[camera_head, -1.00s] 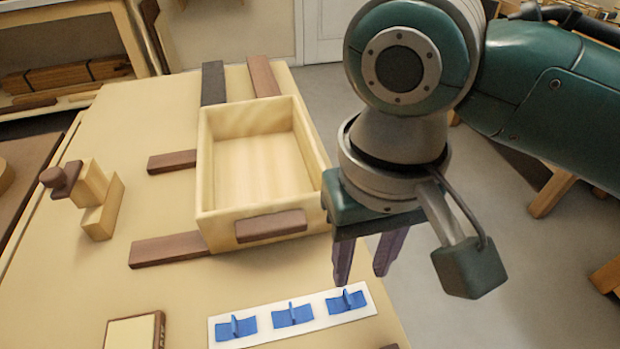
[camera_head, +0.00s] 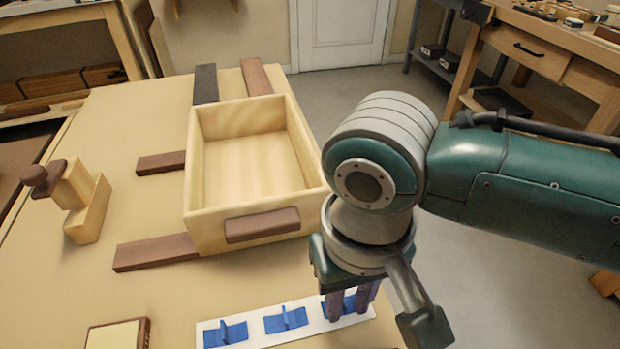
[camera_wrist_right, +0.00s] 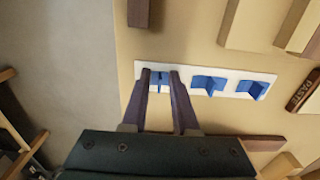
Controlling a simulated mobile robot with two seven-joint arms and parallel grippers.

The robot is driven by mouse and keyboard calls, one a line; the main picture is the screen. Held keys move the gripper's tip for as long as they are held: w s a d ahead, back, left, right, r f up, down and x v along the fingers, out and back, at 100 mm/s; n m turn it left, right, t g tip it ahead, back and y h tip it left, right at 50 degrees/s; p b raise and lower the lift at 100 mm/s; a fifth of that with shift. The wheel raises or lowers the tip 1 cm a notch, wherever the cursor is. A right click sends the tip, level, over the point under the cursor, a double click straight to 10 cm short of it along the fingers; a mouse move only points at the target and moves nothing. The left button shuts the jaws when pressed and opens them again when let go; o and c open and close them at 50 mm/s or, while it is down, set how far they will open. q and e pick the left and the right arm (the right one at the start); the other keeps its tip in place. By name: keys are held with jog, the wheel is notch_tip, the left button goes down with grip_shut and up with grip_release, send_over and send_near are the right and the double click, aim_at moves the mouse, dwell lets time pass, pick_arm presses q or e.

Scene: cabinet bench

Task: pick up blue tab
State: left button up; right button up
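A white strip (camera_head: 246,332) on the bench holds three blue tabs: a left one (camera_head: 226,333), a middle one (camera_head: 286,319) and a right one (camera_head: 349,305). Each has an upright fin on a blue base. My right gripper (camera_head: 348,310) points down at the right tab and partly hides it. In the right wrist view, that tab (camera_wrist_right: 160,79) shows between the two open fingertips (camera_wrist_right: 160,74), with a gap on both sides of its fin. The other tabs (camera_wrist_right: 208,84) (camera_wrist_right: 253,90) stand to its right there. My left gripper is out of view.
An empty open wooden box (camera_head: 205,218) with a brown handle (camera_head: 262,226) stands behind the strip. Brown bars (camera_head: 155,252) lie beside it. A stepped wooden block (camera_head: 88,210) is at left and a small framed block (camera_head: 118,335) in front. The bench ends right of the strip.

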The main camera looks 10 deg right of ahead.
grip_shut()
